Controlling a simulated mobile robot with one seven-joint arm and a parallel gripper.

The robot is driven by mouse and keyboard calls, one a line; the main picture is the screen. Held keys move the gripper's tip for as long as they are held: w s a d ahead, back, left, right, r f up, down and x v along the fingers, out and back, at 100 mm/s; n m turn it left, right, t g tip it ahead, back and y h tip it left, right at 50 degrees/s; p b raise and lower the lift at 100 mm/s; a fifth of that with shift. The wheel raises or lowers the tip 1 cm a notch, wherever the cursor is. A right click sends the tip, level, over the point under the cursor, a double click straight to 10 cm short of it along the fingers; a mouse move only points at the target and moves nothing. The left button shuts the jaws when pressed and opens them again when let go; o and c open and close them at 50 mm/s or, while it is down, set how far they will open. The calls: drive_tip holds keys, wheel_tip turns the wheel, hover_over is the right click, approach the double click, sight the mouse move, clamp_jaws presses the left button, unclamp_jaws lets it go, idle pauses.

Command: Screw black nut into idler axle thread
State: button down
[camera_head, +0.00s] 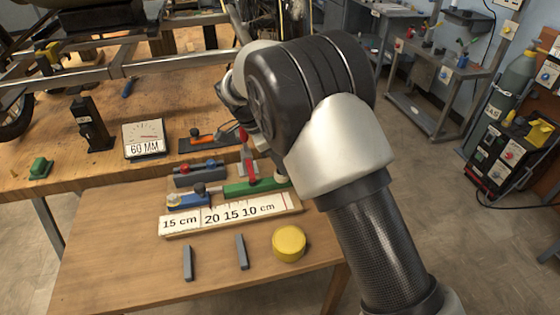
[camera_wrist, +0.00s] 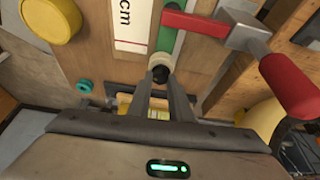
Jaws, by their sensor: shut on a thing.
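My gripper (camera_wrist: 160,84) shows in the wrist view, its two dark fingers close together around a small black round piece, which looks like the black nut (camera_wrist: 160,74). The nut sits at the fingertips, right by a pale ring (camera_wrist: 161,61) at the end of a green bar (camera_wrist: 168,30). I cannot tell whether nut and ring touch or whether a thread lies between them. The green bar also shows in the head view (camera_head: 248,188) on the bench fixture. There my arm hides the gripper and nut. I cannot make out the idler axle for certain.
A red-handled clamp (camera_wrist: 285,85) stands close at the right in the wrist view. A marked board (camera_head: 230,215), a yellow round cap (camera_head: 289,243) and two grey bars (camera_head: 187,263) are on the wooden bench. A teal ring (camera_wrist: 84,86) lies left of the fingers.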

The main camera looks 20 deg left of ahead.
drive_tip(key=shift+m, duration=0.3)
drive_tip(key=c, duration=1.8)
unclamp_jaws()
